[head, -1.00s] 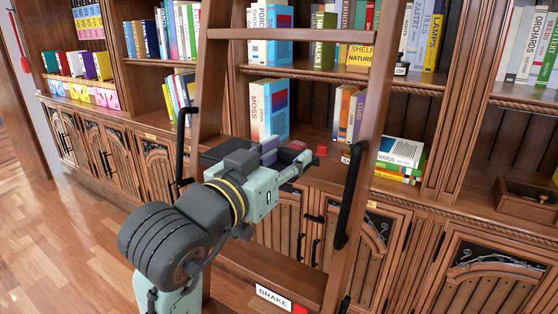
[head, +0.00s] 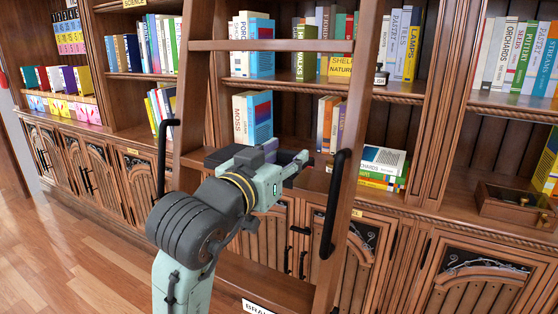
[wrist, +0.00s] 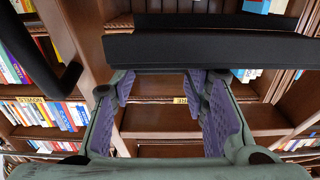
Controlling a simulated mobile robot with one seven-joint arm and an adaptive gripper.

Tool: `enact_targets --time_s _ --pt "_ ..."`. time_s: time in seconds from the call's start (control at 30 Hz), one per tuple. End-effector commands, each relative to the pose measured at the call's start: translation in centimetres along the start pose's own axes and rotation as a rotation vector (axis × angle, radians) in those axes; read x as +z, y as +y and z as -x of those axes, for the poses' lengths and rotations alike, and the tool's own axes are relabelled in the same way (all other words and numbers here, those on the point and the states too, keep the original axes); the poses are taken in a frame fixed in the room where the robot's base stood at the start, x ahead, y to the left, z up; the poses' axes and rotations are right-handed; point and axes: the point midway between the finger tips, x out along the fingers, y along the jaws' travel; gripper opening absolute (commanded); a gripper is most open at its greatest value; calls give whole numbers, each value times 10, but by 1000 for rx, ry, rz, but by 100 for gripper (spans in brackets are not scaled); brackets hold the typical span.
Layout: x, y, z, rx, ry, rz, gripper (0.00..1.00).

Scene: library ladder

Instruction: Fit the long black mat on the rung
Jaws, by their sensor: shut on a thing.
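My gripper (head: 298,165) is between the two side rails of the wooden ladder. It is shut on the long black mat (wrist: 215,50), which spans crosswise over the fingertips in the wrist view. In the head view the mat shows only as a dark strip (head: 222,157), partly hidden by my gripper. A second black strip (wrist: 215,20) lies behind the first in the wrist view; I cannot tell whether it belongs to the mat. A ladder rung (head: 270,45) crosses above my gripper, bare on top. A lower tread (head: 265,282) is partly hidden by my arm.
The ladder's right rail (head: 345,170) has a black handle (head: 332,205); another handle (head: 163,150) is on the left. Bookshelves with many books stand close behind. A stack of books (head: 382,165) lies right of the ladder. The floor (head: 70,260) at left is clear.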

Motion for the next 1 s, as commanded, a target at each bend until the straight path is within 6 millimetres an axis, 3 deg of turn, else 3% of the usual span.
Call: enact_targets --time_s 0.87,1.0 --pt "6 0 -53 0 0 0 10" --pt "18 0 -52 0 0 1 10"
